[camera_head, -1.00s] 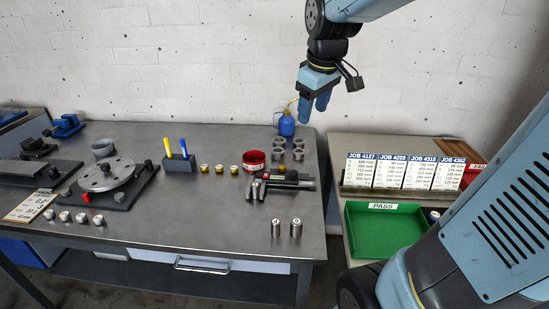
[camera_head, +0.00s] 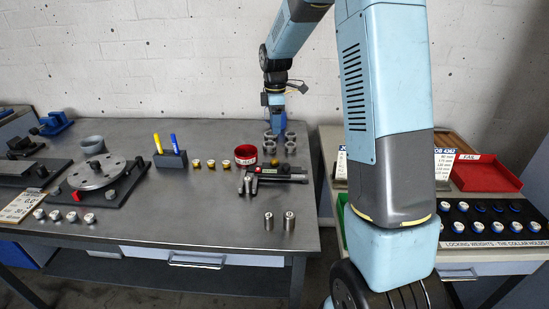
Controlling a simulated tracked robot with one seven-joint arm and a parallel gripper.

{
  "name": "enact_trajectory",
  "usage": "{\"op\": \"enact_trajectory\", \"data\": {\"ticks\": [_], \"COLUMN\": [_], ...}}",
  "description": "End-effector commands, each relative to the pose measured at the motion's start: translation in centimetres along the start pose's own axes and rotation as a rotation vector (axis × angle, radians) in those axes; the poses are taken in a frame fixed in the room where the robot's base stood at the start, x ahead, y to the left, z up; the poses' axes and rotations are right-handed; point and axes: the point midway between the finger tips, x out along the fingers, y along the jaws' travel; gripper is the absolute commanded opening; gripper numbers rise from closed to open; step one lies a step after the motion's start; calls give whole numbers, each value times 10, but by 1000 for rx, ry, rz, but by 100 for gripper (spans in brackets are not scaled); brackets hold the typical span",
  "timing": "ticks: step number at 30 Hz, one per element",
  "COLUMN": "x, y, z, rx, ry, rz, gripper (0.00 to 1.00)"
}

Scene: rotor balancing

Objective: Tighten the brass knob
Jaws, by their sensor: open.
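A small brass-coloured knob (camera_head: 275,163) shows on the dark fixture (camera_head: 283,174) at the right part of the bench. Its details are too small to make out. My gripper (camera_head: 276,124) points down over the back right of the bench, beyond the knob in the picture and apart from it. It is open, with nothing visible between its fingers. The blue bottle at the back of the bench is hidden or merges with my gripper.
A rotor disc (camera_head: 97,171) sits on its stand at left. A pen holder (camera_head: 171,159), several small weights and a red cup (camera_head: 246,154) stand mid-bench. Two steel cylinders (camera_head: 289,221) are at front right. A red tray (camera_head: 487,174) is on the right-hand table.

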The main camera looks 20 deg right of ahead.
Motion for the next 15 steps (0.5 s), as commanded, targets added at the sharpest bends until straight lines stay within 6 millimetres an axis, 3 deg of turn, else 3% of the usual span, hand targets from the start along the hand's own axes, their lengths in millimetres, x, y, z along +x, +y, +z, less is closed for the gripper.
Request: {"op": "enact_trajectory", "data": {"ticks": [8, 15], "x": [20, 56], "y": [7, 6], "z": [-1, -1], "rx": [-37, -36], "ry": [-1, -1], "rz": [-15, -17], "gripper": [57, 57]}}
